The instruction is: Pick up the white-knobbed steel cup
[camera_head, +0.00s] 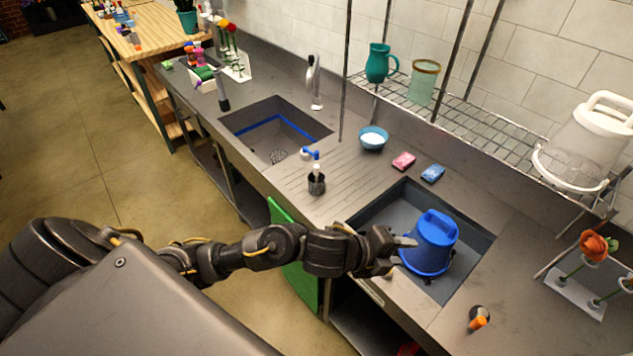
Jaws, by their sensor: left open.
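The steel cup (316,184) is small and dark grey, with a white knob-like piece on top. It stands upright on the ribbed counter between the two sinks, and nothing holds it. My left gripper (400,256) is open over the right sink, to the right of and nearer than the cup. Its fingers point right, close to the blue bucket (431,238); I cannot tell whether they touch it. My right gripper is not in view.
The bucket stands upside down in the right sink (474,272). A blue-handled item (311,154) is just behind the cup. A bowl (373,138), a pink sponge (403,161) and a blue sponge (433,173) lie behind. The counter left of the cup drops into another sink (250,127).

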